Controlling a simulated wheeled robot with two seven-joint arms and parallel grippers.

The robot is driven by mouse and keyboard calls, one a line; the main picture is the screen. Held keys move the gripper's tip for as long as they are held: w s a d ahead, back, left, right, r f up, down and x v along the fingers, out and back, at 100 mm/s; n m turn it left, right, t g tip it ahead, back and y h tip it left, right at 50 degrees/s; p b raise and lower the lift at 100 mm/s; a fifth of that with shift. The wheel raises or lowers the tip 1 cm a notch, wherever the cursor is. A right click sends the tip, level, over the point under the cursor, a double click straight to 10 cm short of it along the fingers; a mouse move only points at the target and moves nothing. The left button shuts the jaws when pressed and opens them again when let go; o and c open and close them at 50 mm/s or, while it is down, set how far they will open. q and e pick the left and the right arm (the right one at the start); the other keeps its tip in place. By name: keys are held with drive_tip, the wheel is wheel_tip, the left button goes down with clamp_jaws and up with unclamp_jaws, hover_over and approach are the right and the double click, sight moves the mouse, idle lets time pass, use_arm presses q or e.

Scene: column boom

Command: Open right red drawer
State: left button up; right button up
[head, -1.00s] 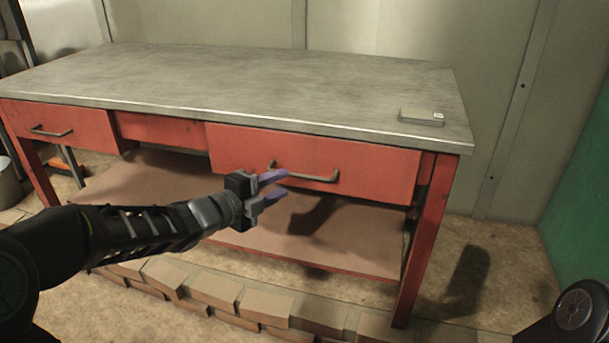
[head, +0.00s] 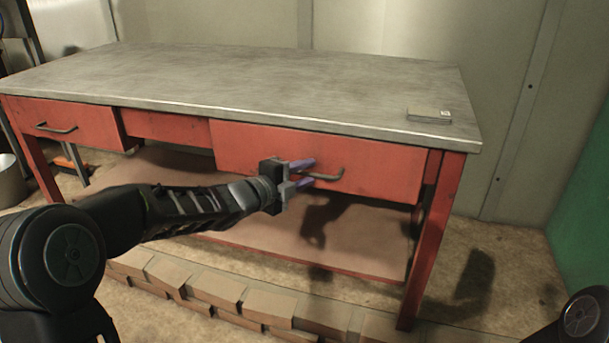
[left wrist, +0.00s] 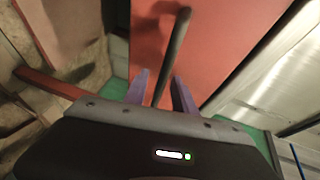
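The right red drawer (head: 385,175) sits under the metal top of a red workbench and looks closed. Its dark bar handle (head: 326,176) runs across its front; the handle also shows in the left wrist view (left wrist: 174,50). My left gripper (head: 305,174) is open at the handle's left part, with its purple fingers pointing at the drawer. In the left wrist view the handle's end lies between the two fingers (left wrist: 158,90), which stand apart. Whether they touch it I cannot tell. My right gripper is not in view.
The left red drawer (head: 65,125) is also closed. A small flat box (head: 429,116) lies on the grey benchtop (head: 250,80). Bricks (head: 220,290) line the floor before the bench. A green panel (head: 585,200) stands at the right.

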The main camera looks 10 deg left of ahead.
use_arm(q)
clamp_jaws()
idle(1.4)
